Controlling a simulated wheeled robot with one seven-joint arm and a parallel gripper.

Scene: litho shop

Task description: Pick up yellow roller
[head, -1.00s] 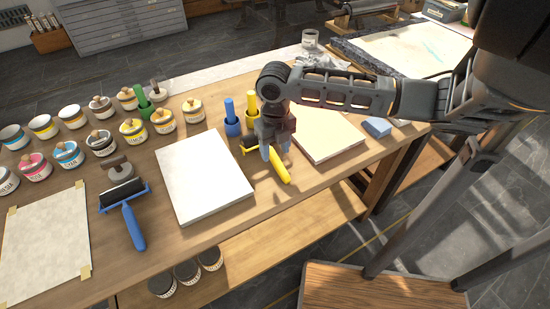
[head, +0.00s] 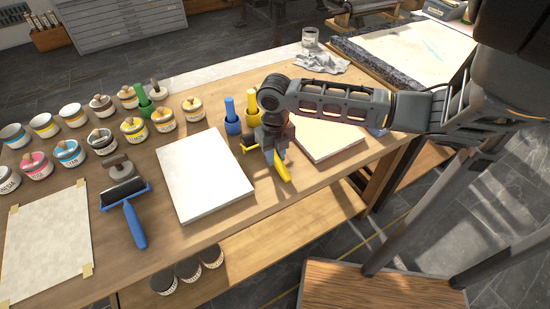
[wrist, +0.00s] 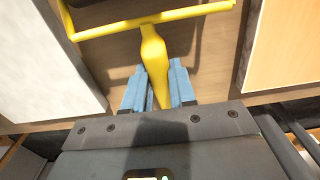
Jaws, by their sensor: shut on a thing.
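The yellow roller (head: 284,174) is at my gripper (head: 275,158) near the table's front edge, between two pale slabs. In the wrist view the roller's yellow handle (wrist: 154,52) runs down between my two blue fingers (wrist: 158,90), which are shut on it. Its yellow frame crosses the top of that view, and a dark part shows at the upper edge. In the head view my gripper hides much of the roller. I cannot tell whether it is clear of the table.
A white slab (head: 205,175) lies left of my gripper and another pale slab (head: 325,140) lies right. A blue-handled roller (head: 128,207) and several ink cans (head: 133,130) are farther left. Blue (head: 232,118) and yellow (head: 252,105) upright handled things stand just behind.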

